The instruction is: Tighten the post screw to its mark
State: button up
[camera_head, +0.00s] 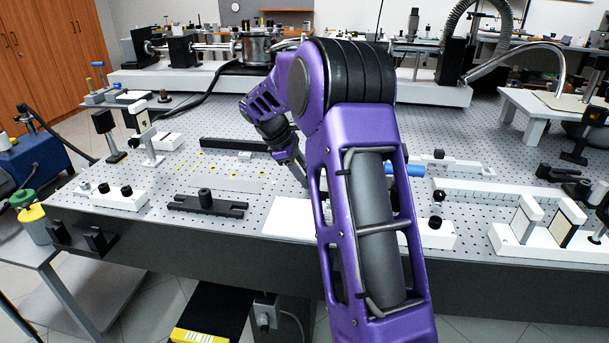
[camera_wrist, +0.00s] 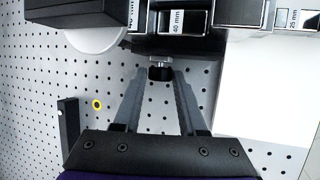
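In the wrist view, a small screw (camera_wrist: 160,70) with a dark head and a bright metal shank sticks out from a dark holder (camera_wrist: 165,48). My gripper (camera_wrist: 161,75) has its two grey fingers on either side of the screw head. The head nearly fills the gap, but I cannot tell whether the fingers touch it. No mark for the screw can be made out. In the head view, my gripper (camera_head: 300,172) is low over the perforated table, and my purple arm hides much of that spot. The screw cannot be made out there.
Labels reading 40 mm (camera_wrist: 178,21) and 25 mm (camera_wrist: 293,19) sit beyond the fingers. A white plate (camera_wrist: 265,95) lies right and a dark upright block (camera_wrist: 68,122) left. A black base with a knob (camera_head: 206,204) stands left on the optical table (camera_head: 270,195).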

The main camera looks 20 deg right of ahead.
jog(key=o, duration=0.3)
jog(key=p+v, duration=0.3)
jog(key=v, duration=1.4)
jog(key=shift+a+r, duration=0.15)
jog(key=shift+r, duration=0.05)
